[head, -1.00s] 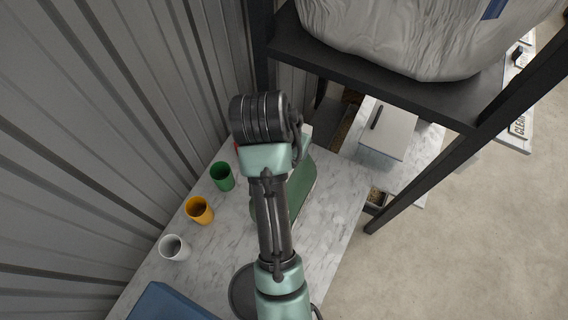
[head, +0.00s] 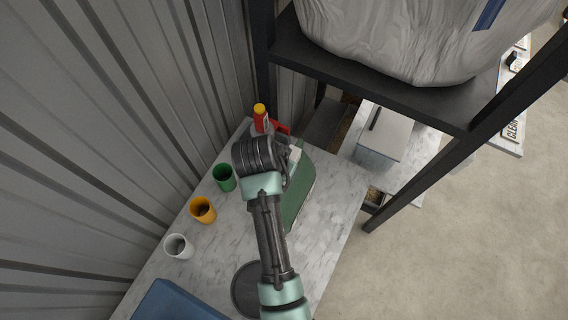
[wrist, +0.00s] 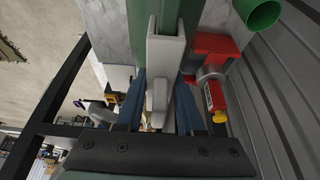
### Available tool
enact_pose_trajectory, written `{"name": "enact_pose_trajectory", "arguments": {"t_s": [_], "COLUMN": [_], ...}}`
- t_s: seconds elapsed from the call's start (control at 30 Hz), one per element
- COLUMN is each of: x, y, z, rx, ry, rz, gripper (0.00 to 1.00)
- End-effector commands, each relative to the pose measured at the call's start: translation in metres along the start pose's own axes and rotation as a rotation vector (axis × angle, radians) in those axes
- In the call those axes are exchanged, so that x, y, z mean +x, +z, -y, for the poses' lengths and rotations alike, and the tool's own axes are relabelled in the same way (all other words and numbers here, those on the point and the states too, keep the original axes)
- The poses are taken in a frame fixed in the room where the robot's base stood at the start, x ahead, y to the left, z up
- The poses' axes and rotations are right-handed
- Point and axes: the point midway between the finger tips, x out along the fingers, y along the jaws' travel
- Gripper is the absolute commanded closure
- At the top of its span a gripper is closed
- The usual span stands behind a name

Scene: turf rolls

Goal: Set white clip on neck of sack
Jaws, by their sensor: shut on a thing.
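My gripper (wrist: 160,82) is shut on the white clip (wrist: 165,60), which stands between its two blue fingers in the wrist view. The clip's far end lies against or just in front of a long green thing (wrist: 141,18); I cannot tell whether it is around it or only near it. The green thing (head: 303,190) lies on the marble table in the head view, partly behind my arm, which hides my gripper there. A large pale wrinkled sack (head: 390,40) rests on the dark shelf; its neck is not seen.
Green (head: 224,178), orange (head: 203,210) and white (head: 178,246) cups line the wall side. The dark shelf (head: 390,85) and its post stand at right.

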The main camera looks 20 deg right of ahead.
Motion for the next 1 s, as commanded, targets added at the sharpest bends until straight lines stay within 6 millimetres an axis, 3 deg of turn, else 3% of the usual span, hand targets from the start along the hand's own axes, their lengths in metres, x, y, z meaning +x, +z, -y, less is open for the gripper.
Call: {"name": "enact_pose_trajectory", "arguments": {"t_s": [0.23, 0.27, 0.4, 0.8, 1.0], "x": [0.003, 0.003, 0.002, -0.004, -0.032], "y": [0.001, 0.001, 0.001, -0.001, -0.001], "z": [0.0, 0.0, 0.0, 0.0, 0.001], "rx": [0.0, 0.001, 0.001, 0.001, 0.001], "ry": [0.0, 0.0, 0.0, -0.001, -0.003], "rz": [0.0, 0.0, 0.0, -0.001, -0.004], "gripper": [1.0, 0.6, 0.34, 0.33, 0.33]}}
